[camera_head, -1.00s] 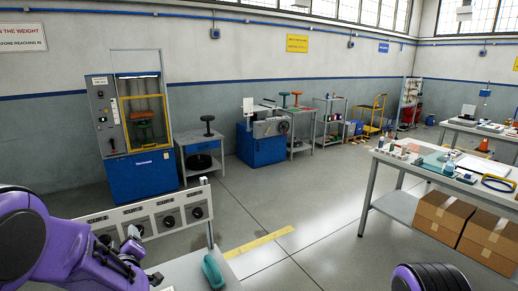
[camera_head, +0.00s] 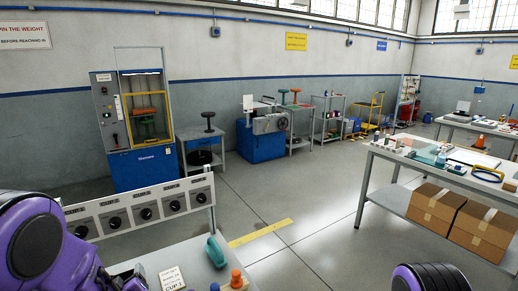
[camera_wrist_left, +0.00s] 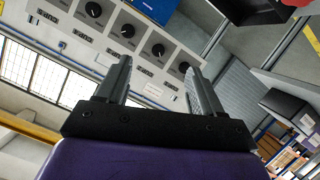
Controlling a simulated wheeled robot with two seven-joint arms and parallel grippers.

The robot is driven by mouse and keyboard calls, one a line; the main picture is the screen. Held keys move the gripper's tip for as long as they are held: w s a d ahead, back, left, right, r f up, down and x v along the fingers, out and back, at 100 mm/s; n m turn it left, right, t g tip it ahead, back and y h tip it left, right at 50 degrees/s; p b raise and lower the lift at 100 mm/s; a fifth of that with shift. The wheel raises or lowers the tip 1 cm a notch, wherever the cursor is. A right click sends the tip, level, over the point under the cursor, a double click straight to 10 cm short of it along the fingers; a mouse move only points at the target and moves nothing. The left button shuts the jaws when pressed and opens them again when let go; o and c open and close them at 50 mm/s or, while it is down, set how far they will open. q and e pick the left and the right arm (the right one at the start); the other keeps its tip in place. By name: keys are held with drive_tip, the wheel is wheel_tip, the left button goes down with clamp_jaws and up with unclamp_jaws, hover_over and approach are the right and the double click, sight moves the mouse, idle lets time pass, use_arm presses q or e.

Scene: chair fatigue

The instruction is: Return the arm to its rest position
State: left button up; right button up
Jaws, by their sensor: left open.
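My left arm (camera_head: 40,245) is purple and black and fills the lower left corner of the head view, its far end cut off by the bottom edge. In the left wrist view my left gripper (camera_wrist_left: 157,75) is open, with two dark fingers apart and nothing between them. The row of black dials (camera_wrist_left: 128,31) on a pale panel lies beyond the fingertips. Part of my right arm (camera_head: 430,279) shows at the bottom right of the head view; its gripper is out of view.
The dial panel (camera_head: 148,212) stands behind the near bench. A table (camera_head: 400,160) with boxes below stands right. The middle floor is clear.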

use_arm(q)
drive_tip(key=s+d+f+m+g+h+b, duration=0.1)
drive_tip(key=s+f+g+b, duration=0.1)
drive_tip(key=s+f, duration=0.75)
drive_tip(key=s+d+f+m+g+h+b, duration=0.1)
drive_tip(key=s+d+f+m+g+b, duration=0.15)
drive_tip(key=s+f, duration=0.75)
drive_tip(key=s+f+g+h+b, duration=0.1)
drive_tip(key=s+f+g+b, duration=0.3)
drive_tip(key=s+f, duration=0.9)
drive_tip(key=shift+s+d+f+g, duration=0.35)
drive_tip(key=shift+d+f+g, duration=0.1)
drive_tip(key=shift+f, duration=0.1)
